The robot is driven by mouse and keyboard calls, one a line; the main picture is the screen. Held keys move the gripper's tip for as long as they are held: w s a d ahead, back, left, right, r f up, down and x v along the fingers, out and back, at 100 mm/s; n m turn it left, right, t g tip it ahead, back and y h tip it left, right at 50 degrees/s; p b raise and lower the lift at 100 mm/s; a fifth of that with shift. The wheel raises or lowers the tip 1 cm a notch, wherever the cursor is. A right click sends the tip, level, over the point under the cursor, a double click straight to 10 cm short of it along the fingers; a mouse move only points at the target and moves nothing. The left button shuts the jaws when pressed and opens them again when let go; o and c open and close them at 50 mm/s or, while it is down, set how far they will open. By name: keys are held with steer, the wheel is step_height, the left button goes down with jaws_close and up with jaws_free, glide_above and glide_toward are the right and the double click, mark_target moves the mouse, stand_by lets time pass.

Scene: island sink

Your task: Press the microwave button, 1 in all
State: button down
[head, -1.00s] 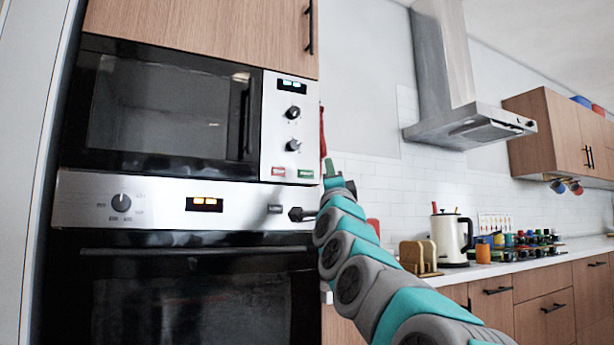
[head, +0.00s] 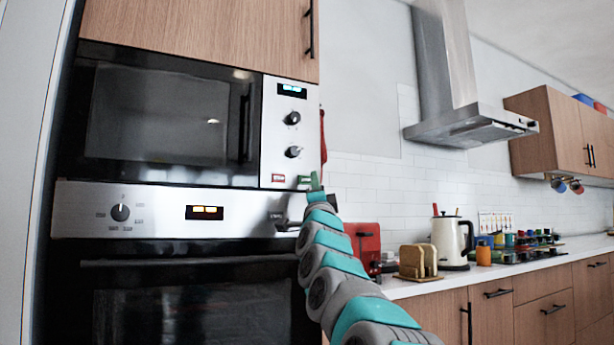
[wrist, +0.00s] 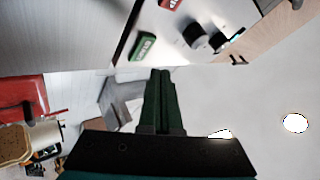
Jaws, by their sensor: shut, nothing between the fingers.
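The microwave (head: 165,122) is built in above the oven, with its dark door shut. Its silver side panel (head: 291,130) has a lit display, two knobs, a red button (head: 278,179) and a green button (head: 303,181) at the bottom. In the wrist view the green button (wrist: 143,46) lies just beyond my fingertips and the red button (wrist: 171,3) is at the top edge. My gripper (head: 315,181) has green fingers, shut and empty, at the panel's lower right corner beside the green button. In the wrist view a gap shows between my gripper (wrist: 161,73) and the green button.
The oven (head: 190,270) with a knob, lit display and long handle is below the microwave. A red appliance (head: 363,238), a toaster with bread (head: 418,262) and a white kettle (head: 452,238) stand on the counter at right. The space before the microwave is clear.

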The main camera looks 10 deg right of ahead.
mark_target(307, 180)
steer(key=shift+w+a, duration=0.25)
steer(key=shift+w, duration=0.5)
stand_by(1.5)
steer(key=shift+w+a, duration=0.15)
steer(key=shift+w, duration=0.25)
